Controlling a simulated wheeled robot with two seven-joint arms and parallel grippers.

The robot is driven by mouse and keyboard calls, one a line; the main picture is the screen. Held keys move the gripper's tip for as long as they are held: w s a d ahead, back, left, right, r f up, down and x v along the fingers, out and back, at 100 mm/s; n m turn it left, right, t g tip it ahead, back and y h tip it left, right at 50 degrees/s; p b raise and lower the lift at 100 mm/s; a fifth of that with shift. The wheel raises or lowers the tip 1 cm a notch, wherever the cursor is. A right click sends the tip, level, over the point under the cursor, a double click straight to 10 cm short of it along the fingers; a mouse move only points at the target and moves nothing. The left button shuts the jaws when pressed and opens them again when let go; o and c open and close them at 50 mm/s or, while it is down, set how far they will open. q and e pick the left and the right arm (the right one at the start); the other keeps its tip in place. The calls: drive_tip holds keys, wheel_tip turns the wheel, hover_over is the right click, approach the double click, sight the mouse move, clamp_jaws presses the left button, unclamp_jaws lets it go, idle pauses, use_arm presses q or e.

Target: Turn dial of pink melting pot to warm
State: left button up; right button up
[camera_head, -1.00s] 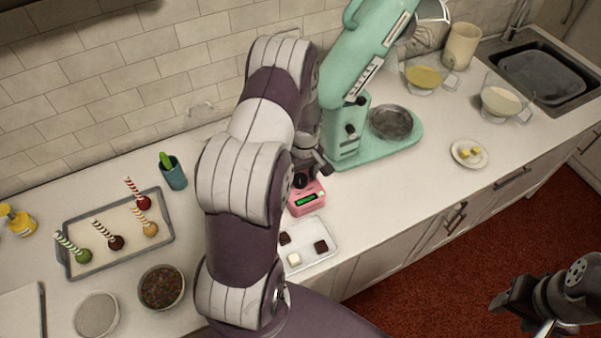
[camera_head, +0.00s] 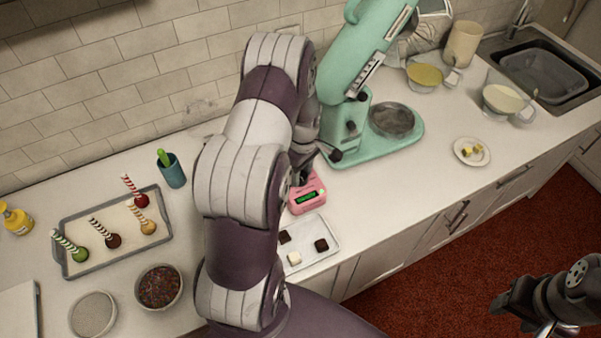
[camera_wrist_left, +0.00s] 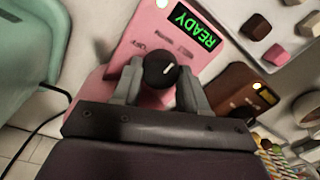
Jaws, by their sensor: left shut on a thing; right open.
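The pink melting pot (camera_head: 308,197) stands on the counter, partly hidden by my left arm in the head view. In the left wrist view, its pink front (camera_wrist_left: 152,35) carries a lit green display (camera_wrist_left: 195,31) reading "READY". Its round black dial (camera_wrist_left: 160,70) has a white pointer mark; an "OFF" label shows beside it, and the other labels are too blurred to read. My left gripper (camera_wrist_left: 160,80) is shut on the dial, one finger on each side. My right gripper (camera_head: 516,302) is open and empty, over the red floor away from the counter.
A white tray (camera_head: 322,262) with chocolate and white pieces lies in front of the pot. The mint-green stand mixer (camera_head: 343,135) is close behind it to the right. A brown device (camera_wrist_left: 232,83) is next to the pot in the left wrist view. A cake-pop tray (camera_head: 78,268) lies left.

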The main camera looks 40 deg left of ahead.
use_arm(q)
drive_tip(key=n, duration=0.5)
drive_tip(key=shift+a+r+b, duration=0.1)
drive_tip(key=shift+b, duration=0.2)
idle(0.4)
drive_tip(key=o, duration=0.9)
drive_tip(key=shift+c, duration=0.2)
drive_tip(key=shift+o, duration=1)
drive_tip(key=shift+s, duration=0.1)
